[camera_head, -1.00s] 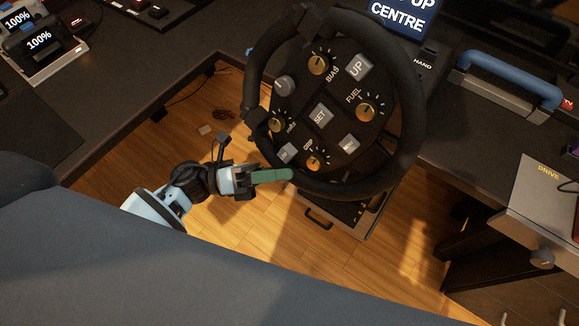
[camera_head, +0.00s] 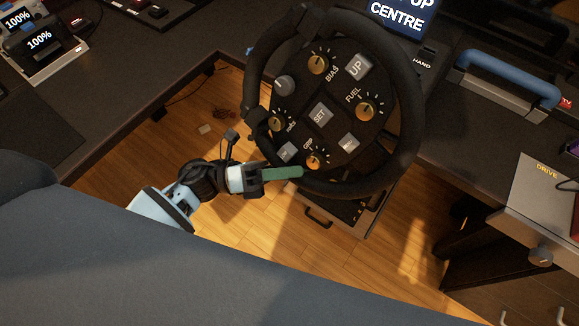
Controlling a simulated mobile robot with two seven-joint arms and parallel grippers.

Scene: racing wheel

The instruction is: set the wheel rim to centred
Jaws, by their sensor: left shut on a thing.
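The black wheel rim (camera_head: 404,150) stands in the middle of the camera_head view around a dark hub plate (camera_head: 335,128) with knobs and buttons. The hub and its labels look tilted in the picture. A screen (camera_head: 402,14) behind it reads "UP" and "CENTRE", its top cut off. My left gripper (camera_head: 284,173) reaches in from the left with green fingers at the lower-left part of the rim. It is shut on the rim; the exact contact is partly hidden. My right gripper is not in view.
A desk edge (camera_head: 150,107) runs along the left, with devices reading 100% (camera_head: 38,40). A blue handle (camera_head: 510,78) lies at the right, above a grey box marked DRIVE (camera_head: 535,195). Wooden floor (camera_head: 270,235) shows below.

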